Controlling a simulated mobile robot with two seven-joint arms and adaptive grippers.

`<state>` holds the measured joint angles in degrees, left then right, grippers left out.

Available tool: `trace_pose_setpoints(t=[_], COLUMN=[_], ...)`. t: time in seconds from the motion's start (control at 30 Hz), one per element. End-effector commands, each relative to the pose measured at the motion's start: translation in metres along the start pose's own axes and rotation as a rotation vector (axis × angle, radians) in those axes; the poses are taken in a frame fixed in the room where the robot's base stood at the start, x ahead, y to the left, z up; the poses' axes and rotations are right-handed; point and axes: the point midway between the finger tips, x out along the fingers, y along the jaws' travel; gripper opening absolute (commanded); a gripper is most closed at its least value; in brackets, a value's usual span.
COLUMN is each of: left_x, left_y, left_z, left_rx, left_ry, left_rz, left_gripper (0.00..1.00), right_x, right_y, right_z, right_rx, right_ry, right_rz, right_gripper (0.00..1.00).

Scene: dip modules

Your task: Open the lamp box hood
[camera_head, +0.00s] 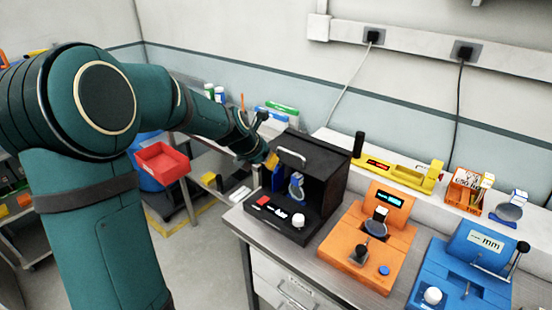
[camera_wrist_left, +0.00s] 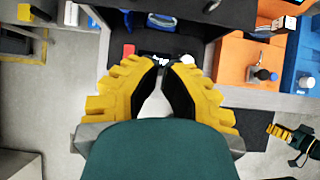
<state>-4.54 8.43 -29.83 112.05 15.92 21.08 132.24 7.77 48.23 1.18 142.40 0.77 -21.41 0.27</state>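The black lamp box (camera_head: 268,227) stands at the left end of the bench, with a red part, small white parts and a white knob on its front base. Its dark hood (camera_head: 326,191) covers the rear, with a light handle (camera_head: 291,156) on top; a blue and silver item (camera_head: 296,187) shows inside the open front. My left gripper (camera_head: 270,160) is at the hood's left side; contact cannot be told. In the left wrist view, its yellow fingers (camera_wrist_left: 164,62) meet or nearly meet at the tips, with nothing visibly held. My right gripper (camera_wrist_left: 277,131) shows small at lower right, its opening unclear.
An orange device (camera_head: 367,245) and a blue device (camera_head: 465,275) stand right of the lamp box. A yellow device (camera_head: 400,172) lies behind them on a ledge. A red bin (camera_head: 162,163) is at left. Floor is free left of the bench.

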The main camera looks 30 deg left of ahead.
Motion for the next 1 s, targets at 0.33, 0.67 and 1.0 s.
trace_pose_setpoints(t=[0.33, 0.67, 1.0], left_x=[0.071, 0.081, 0.077], left_y=[0.0, -0.001, -0.002], left_z=[-0.005, 0.027, 0.04], left_rx=[0.004, 0.008, 0.008], left_ry=[0.005, -0.002, -0.006], left_rz=[0.001, 0.0, 0.0], left_gripper=[0.0, 0.0, 0.0], right_x=[0.033, 0.03, 0.03], right_y=[0.011, 0.01, 0.01], right_z=[0.008, 0.008, 0.008], right_rx=[-0.003, -0.005, -0.004], right_ry=[-0.01, -0.013, -0.011], right_rz=[0.004, 0.003, 0.003], right_gripper=[0.47, 0.47, 0.47])
